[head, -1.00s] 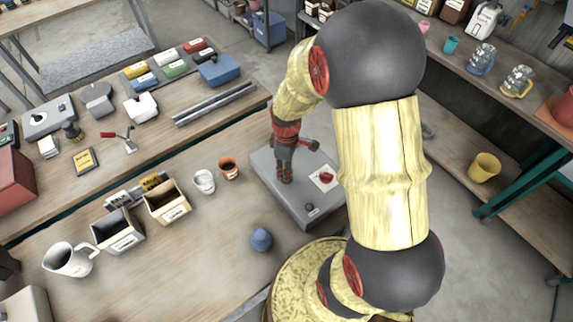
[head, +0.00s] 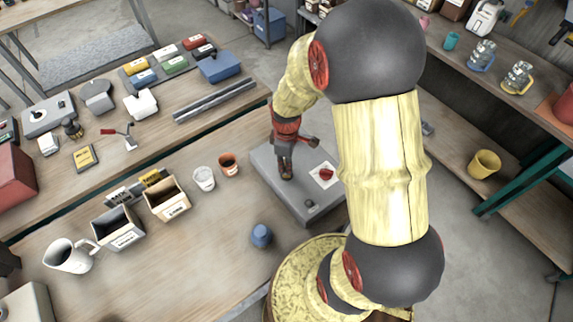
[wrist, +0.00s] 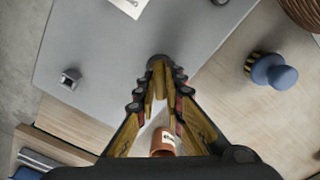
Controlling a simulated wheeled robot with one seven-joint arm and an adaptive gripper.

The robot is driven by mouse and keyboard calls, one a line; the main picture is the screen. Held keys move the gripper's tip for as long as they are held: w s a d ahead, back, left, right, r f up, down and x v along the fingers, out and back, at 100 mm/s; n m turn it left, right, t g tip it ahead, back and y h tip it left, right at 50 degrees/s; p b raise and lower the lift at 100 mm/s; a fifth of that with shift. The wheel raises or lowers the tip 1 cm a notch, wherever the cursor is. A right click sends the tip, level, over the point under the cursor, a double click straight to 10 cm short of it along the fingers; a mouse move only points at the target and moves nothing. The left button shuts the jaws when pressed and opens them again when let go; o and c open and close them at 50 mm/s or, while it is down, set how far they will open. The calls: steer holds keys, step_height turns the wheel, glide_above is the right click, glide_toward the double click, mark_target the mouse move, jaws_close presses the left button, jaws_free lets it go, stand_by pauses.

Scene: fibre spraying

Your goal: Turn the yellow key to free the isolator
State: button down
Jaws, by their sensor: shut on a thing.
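The isolator is a grey panel (head: 275,180) on the bench in the head view, and it fills the upper left of the wrist view (wrist: 110,50). A white plate (head: 319,181) with a red switch (head: 326,174) lies on its right part. My gripper (head: 286,175) points down at the panel's left part, left of the red switch. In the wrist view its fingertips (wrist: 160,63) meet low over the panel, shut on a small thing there. That fits the yellow key, but the fingers hide nearly all of it, so its angle cannot be told.
A small grey square piece (wrist: 70,78) stands on the panel. A blue knobbed object (head: 261,235) is in front of it. An orange cup (head: 228,164) and a white cup (head: 204,178) stand left, beside open boxes (head: 168,199). Bare bench lies at front left.

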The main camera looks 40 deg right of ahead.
steer(key=m, duration=0.4)
steer(key=shift+m, duration=0.4)
steer(key=m, duration=0.3)
steer(key=shift+m+p, duration=0.3)
steer(key=shift+p, duration=0.05)
steer(key=c, duration=1.8)
jaws_free()
step_height(320, 180, up, 12)
